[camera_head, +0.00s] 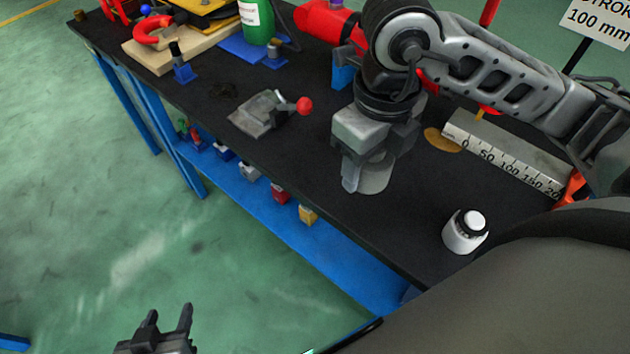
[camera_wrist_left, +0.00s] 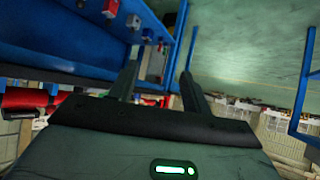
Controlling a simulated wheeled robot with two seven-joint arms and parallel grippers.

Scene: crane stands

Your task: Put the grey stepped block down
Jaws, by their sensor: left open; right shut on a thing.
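My right gripper (camera_head: 362,180) points down over the dark bench top, near its front edge. It is shut on a grey piece (camera_head: 378,178), which I take to be the grey stepped block. The fingers and wrist cover much of it, and its steps cannot be made out. I cannot tell whether its underside touches the bench. My left gripper (camera_head: 168,318) is low at the bottom of the head view, over the green floor and away from the bench. In the left wrist view its two fingers (camera_wrist_left: 158,82) are apart with nothing between them.
A grey fixture with a red-knobbed lever (camera_head: 265,113) lies left of my right gripper. A marked scale bar (camera_head: 505,160) lies behind. Small parts sit on the blue lower shelf (camera_head: 325,255). Bare bench lies around the gripper.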

